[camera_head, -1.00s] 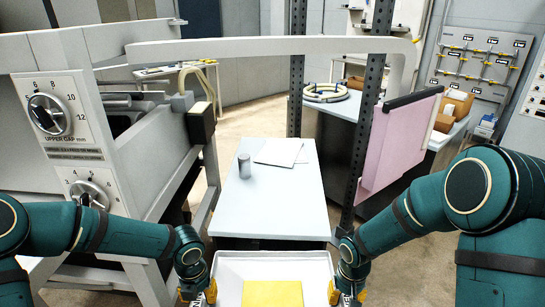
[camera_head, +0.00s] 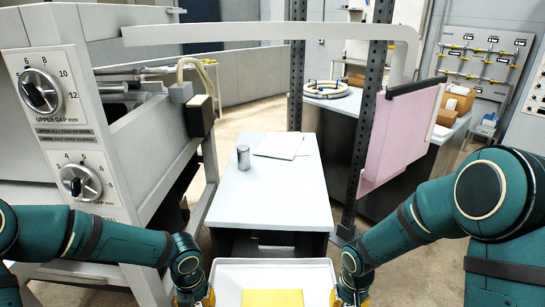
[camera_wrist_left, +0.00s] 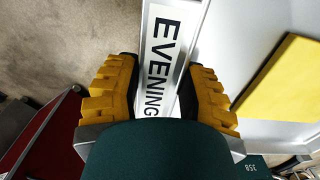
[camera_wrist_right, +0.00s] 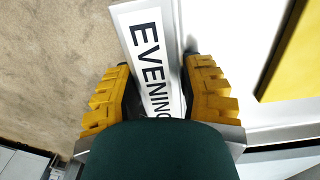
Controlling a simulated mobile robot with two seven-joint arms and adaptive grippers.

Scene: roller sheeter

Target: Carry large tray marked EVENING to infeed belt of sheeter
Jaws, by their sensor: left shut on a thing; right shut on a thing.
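The large white tray (camera_head: 226,272) is at the bottom centre of the head view, with a yellow slab (camera_head: 272,299) lying in it. Its EVENING label shows on the rim in the left wrist view (camera_wrist_left: 160,60) and in the right wrist view (camera_wrist_right: 150,60). My left gripper (camera_wrist_left: 160,85) is shut on the tray's left edge, its yellow fingers either side of the labelled rim. My right gripper (camera_wrist_right: 158,80) is shut on the opposite edge in the same way. The sheeter (camera_head: 70,130) stands at the left with two gap dials. The infeed belt cannot be told for certain.
A pale table (camera_head: 265,195) stands just ahead of the tray, bearing a grey cylinder (camera_head: 243,158) and paper sheets (camera_head: 280,146). A dark perforated post (camera_head: 366,125) and a pink panel (camera_head: 402,135) stand at the right. A pale horizontal bar (camera_head: 270,46) spans above.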

